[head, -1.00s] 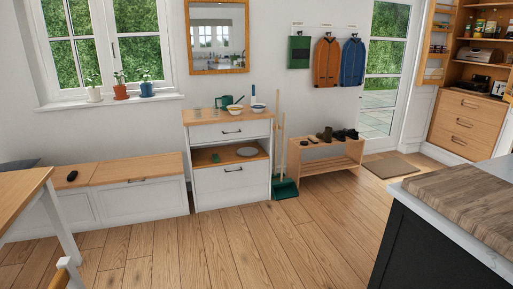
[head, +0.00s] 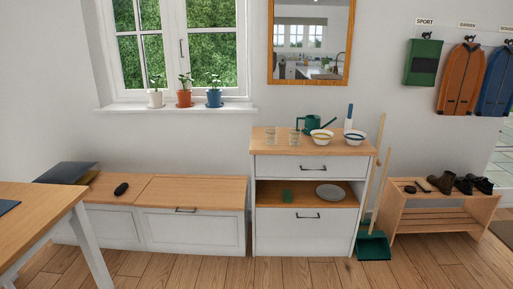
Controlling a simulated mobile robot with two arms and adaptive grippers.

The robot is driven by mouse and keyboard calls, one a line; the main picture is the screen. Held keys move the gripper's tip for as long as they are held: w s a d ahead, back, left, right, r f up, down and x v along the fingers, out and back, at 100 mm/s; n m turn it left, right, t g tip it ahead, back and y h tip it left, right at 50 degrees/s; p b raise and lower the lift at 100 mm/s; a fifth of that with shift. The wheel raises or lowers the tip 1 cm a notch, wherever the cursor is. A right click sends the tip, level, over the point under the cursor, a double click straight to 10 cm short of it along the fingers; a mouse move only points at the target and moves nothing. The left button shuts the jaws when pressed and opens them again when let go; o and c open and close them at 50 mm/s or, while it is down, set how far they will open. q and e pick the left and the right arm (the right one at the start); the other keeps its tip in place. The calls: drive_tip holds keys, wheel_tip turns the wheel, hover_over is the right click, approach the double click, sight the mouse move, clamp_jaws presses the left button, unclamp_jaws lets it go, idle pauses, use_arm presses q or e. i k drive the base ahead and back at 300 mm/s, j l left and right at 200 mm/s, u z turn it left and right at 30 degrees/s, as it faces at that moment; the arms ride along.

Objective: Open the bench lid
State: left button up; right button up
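The white storage bench (head: 193,230) stands against the wall under the window. Its wooden top has two sections. The right lid (head: 193,191) lies flat and shut, with a dark handle (head: 186,210) at its front edge. Neither of my grippers shows in the head view.
A wooden table (head: 38,209) stands in front of the bench's left end. A cabinet (head: 303,232) with bowls and a watering can stands close to the bench's right end. A broom and green dustpan (head: 373,246) lean beyond it. Floor before the bench's right part is clear.

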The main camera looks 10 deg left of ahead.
sight(172, 193)
drive_tip(key=i+j+u, duration=0.25)
drive_tip(key=i, duration=0.6)
drive_tip(key=i+l+u, duration=0.1)
drive_tip(key=i+u, duration=0.2)
drive_tip(key=i, duration=0.55)
